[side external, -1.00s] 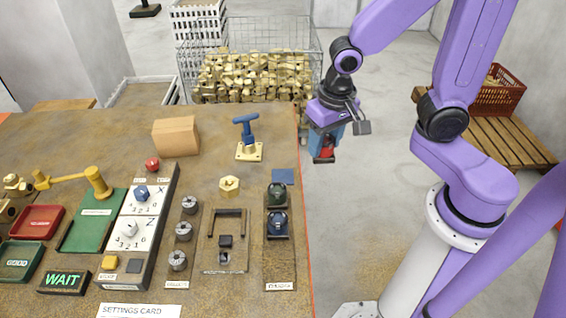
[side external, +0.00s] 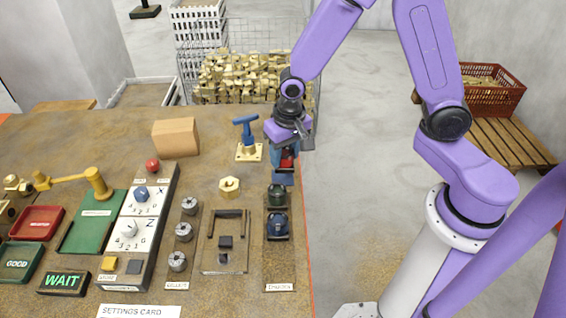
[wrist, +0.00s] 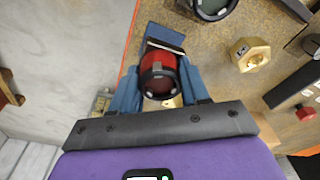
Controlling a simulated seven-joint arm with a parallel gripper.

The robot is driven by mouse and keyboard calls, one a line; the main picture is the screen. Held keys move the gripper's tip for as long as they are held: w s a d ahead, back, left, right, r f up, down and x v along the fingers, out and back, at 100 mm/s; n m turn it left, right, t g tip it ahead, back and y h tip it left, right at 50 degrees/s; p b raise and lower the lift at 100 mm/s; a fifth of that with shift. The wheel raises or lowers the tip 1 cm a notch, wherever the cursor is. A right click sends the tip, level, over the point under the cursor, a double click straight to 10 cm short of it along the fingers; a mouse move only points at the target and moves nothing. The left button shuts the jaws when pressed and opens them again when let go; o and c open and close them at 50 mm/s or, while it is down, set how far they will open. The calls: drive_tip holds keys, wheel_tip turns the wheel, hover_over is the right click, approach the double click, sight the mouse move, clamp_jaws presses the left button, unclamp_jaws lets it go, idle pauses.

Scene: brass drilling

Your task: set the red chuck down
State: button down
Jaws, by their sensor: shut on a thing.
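My gripper (side external: 286,163) has blue fingers and is shut on the red chuck (side external: 288,157), which has a dark ring. The red chuck also shows between the fingers in the wrist view (wrist: 158,72). They are above the back end of the chuck rack (side external: 278,262), near a blue square pad (side external: 283,179). The pad shows just beyond the chuck in the wrist view (wrist: 165,36). I cannot tell the exact gap below the chuck. A green chuck (side external: 277,195) and a blue chuck (side external: 277,224) stand in the rack, nearer the front.
A brass hex piece (side external: 229,188) lies left of the rack. A blue-handled tool on a brass base (side external: 248,152) stands behind, left of my gripper. The table's right edge runs close beside the rack. A wire basket of brass parts (side external: 250,75) stands behind the table.

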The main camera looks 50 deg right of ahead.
sight(283, 164)
drive_tip(key=shift+w+f, duration=0.3)
drive_tip(key=shift+f, duration=1.5)
drive_tip(key=shift+f, duration=0.15)
drive_tip(key=c, duration=0.5)
unclamp_jaws()
drive_tip(key=shift+c, duration=0.2)
drive_tip(key=r, duration=0.4)
drive_tip(key=s+r, duration=0.1)
drive_tip(key=r, duration=0.7)
drive_tip(key=shift+s+a+r, duration=0.1)
drive_tip(key=shift+s+a, duration=0.05)
drive_tip(key=shift+s, duration=0.05)
drive_tip(key=s+d+r+n, duration=0.2)
drive_tip(key=s+n, duration=0.5)
drive_tip(key=s, duration=0.4)
drive_tip(key=s+d+r+n+g, duration=0.1)
drive_tip(key=s+d+r+n, duration=0.1)
drive_tip(key=s+n, duration=0.6)
drive_tip(key=s, duration=0.3)
drive_tip(key=shift+d+y, duration=0.25)
drive_tip(key=shift+y, duration=0.05)
